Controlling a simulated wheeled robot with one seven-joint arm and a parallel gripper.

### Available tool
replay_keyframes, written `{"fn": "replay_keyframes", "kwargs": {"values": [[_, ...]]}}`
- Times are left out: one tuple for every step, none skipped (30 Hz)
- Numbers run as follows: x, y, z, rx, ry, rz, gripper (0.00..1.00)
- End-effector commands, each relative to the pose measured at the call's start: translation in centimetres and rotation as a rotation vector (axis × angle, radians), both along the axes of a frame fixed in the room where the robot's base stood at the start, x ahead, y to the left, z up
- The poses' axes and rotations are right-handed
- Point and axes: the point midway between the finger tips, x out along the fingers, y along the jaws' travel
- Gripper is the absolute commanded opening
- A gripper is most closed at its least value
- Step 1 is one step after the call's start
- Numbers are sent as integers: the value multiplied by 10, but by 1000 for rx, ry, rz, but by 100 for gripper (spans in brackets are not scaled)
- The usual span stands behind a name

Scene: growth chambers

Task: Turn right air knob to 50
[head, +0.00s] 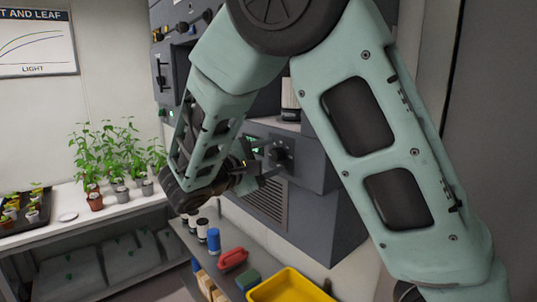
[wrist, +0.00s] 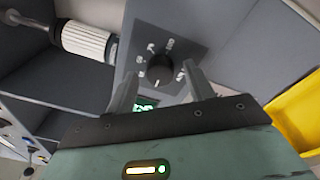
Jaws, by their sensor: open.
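The air knob (wrist: 160,72) is a round black dial on a dark square plate with white markings, in the middle of the wrist view. In the head view the knob (head: 277,154) sits on the front of the grey chamber unit. My gripper (wrist: 160,84) is open, with one finger on each side of the knob. I cannot tell whether the fingers touch it. It also shows in the head view (head: 262,168), partly hidden by my arm. A green-lit display (wrist: 146,104) is beside the knob, partly covered by a finger. The knob's exact setting is too small to read.
A white ribbed cylinder (wrist: 87,40) stands in the chamber opening near the knob. Below the unit, a shelf carries a yellow bin (head: 290,287), a red object (head: 232,259) and several bottles. Potted plants (head: 115,165) stand on a white bench at the left.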

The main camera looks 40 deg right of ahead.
Motion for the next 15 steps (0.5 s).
{"fn": "replay_keyframes", "kwargs": {"values": [[0,0,0,0,0,0,53],[0,0,0,0,0,0,53],[0,0,0,0,0,0,53],[0,0,0,0,0,0,53],[0,0,0,0,0,0,53],[0,0,0,0,0,0,50],[0,0,0,0,0,0,42],[0,0,0,0,0,0,34],[0,0,0,0,0,0,22],[0,0,0,0,0,0,14],[0,0,0,0,0,0,8],[0,0,0,0,0,0,8],[0,0,0,0,0,0,8],[0,0,0,0,0,0,8],[0,0,-1,0,-1,0,8]]}}
